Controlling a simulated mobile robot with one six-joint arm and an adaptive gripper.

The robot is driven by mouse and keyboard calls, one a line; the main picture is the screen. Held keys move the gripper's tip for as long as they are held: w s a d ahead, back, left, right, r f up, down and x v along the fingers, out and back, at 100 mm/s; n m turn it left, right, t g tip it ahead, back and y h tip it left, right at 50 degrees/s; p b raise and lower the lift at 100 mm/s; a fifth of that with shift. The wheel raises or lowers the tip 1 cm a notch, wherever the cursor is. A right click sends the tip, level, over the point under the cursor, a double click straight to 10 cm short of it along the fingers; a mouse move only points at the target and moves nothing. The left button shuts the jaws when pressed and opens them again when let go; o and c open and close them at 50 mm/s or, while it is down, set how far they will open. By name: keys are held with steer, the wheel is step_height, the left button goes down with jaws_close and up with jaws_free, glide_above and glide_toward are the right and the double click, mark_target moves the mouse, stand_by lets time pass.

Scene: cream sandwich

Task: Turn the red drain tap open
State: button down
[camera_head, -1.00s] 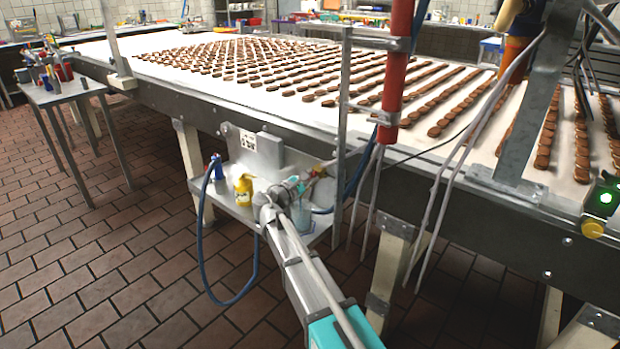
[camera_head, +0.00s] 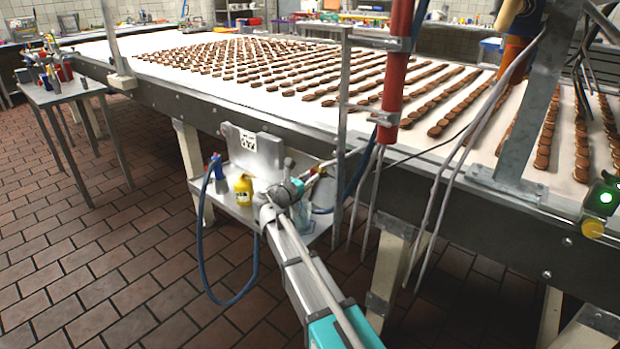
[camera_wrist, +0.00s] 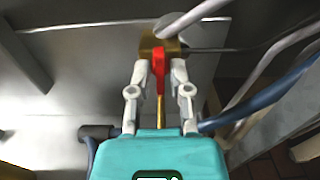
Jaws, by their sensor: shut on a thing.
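The red drain tap (camera_wrist: 158,62) shows in the wrist view as a red lever on a brass valve body (camera_wrist: 160,46). The lever points down the picture, towards my palm. My gripper (camera_wrist: 159,72) is shut on the red lever, with one pale finger on each side of it. In the head view my arm reaches to the low shelf under the conveyor, and my wrist hides the tap there.
A yellow bottle (camera_head: 244,190) and a blue-topped spray bottle (camera_head: 217,172) stand on the metal shelf (camera_head: 232,207) left of my wrist. A blue hose (camera_head: 202,262) hangs below it. Grey pipes (camera_head: 440,200) hang at the right.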

stand_by(0.3)
steer(key=c, duration=0.8)
jaws_free()
steer(key=shift+o, duration=0.2)
steer(key=shift+s+a, duration=0.1)
steer(key=v, duration=1.1)
steer(key=shift+s+a, duration=0.25)
steer(key=shift+s, duration=0.05)
